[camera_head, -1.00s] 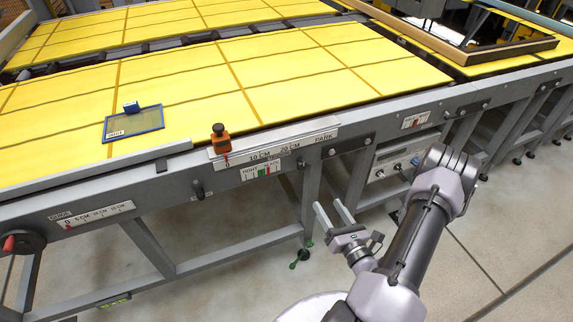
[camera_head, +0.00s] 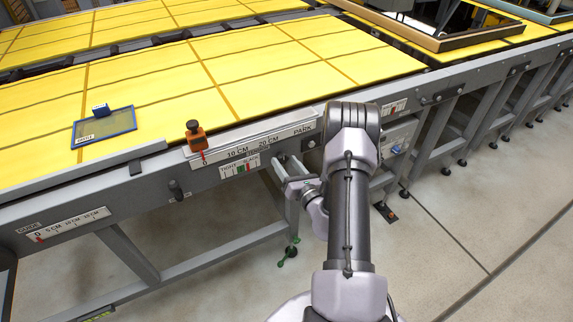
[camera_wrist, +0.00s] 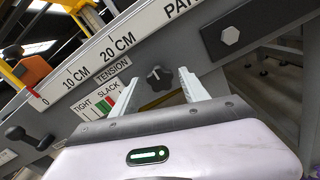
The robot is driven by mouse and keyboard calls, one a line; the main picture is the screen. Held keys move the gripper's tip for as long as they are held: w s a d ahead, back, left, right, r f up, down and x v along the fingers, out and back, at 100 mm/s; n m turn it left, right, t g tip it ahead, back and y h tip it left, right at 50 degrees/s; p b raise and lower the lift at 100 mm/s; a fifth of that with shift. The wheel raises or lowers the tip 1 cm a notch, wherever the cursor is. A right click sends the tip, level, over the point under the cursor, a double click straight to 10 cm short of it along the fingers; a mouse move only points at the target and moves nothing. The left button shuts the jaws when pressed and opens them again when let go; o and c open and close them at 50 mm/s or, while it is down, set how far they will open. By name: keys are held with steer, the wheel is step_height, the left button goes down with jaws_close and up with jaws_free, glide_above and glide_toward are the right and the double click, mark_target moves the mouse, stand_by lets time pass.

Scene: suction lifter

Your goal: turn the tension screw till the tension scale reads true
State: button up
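The tension screw is a dark star-shaped knob (camera_wrist: 160,77) on the grey rail, right of the tension scale. In the wrist view it shows between and just beyond my fingertips; contact cannot be told. My gripper (camera_wrist: 160,82) is open, with nothing held; in the head view my gripper (camera_head: 284,163) is at the rail, partly behind my arm. The tension scale (camera_wrist: 96,105) is a white plate marked TIGHT and SLACK, with a green band and a red mark on the slack side of it. The scale also shows in the head view (camera_head: 239,168), small.
An orange slider (camera_head: 196,138) with a dark knob stands at 0 on the centimetre ruler (camera_head: 251,145) above the scale. A dark lever (camera_wrist: 28,137) is left of the scale, and a hex bolt (camera_wrist: 231,36) is right of the knob. A blue-framed pad (camera_head: 104,127) lies on the yellow table.

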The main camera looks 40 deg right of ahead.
jaws_close()
steer(key=shift+m, duration=0.3)
